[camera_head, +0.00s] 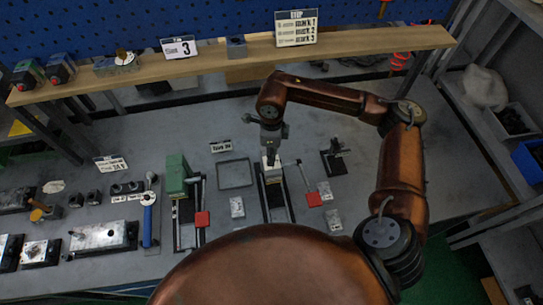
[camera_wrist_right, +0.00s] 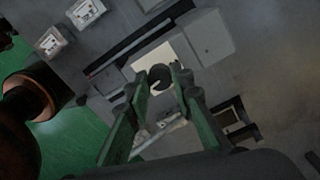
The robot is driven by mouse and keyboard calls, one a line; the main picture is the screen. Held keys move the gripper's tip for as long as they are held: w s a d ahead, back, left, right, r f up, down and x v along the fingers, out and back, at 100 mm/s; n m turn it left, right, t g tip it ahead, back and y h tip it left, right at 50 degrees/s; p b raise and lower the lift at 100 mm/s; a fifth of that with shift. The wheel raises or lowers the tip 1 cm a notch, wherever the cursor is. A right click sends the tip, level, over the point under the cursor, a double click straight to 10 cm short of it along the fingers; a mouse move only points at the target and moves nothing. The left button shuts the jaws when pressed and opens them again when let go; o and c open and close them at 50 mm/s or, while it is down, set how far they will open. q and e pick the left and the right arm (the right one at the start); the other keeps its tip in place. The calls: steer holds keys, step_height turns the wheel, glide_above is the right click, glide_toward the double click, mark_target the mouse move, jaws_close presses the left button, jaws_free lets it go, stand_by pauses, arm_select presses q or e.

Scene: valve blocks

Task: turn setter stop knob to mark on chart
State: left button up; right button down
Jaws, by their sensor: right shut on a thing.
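The setter (camera_head: 277,205) stands mid-bench, a grey unit on a dark rail base, with a red-ended lever (camera_head: 314,199) at its right. My right gripper (camera_head: 270,152) reaches down onto its top from above. In the right wrist view its green fingers (camera_wrist_right: 161,80) are shut on a dark round stop knob (camera_wrist_right: 160,76), which has a small pale line on it. A pale plate lies just behind the knob. The chart (camera_head: 296,28) is a white card on the shelf with several printed lines, numbered 1, 2, 3 at the right. My left gripper is not in view.
A card reading 3 (camera_head: 178,47) stands on the wooden shelf (camera_head: 215,60). A green press (camera_head: 175,175) stands left of the setter. An empty tray (camera_head: 235,174) lies between them. Metal blocks (camera_head: 237,207) and a small black stand (camera_head: 334,160) are nearby.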

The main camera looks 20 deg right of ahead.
steer(key=shift+m, duration=0.9)
steer(key=c, duration=1.7)
jaws_free()
step_height(320, 180, up, 12)
steer(key=shift+w+d+r, duration=0.1)
steer(key=shift+w+d, duration=0.05)
steer(key=shift+d, duration=0.1)
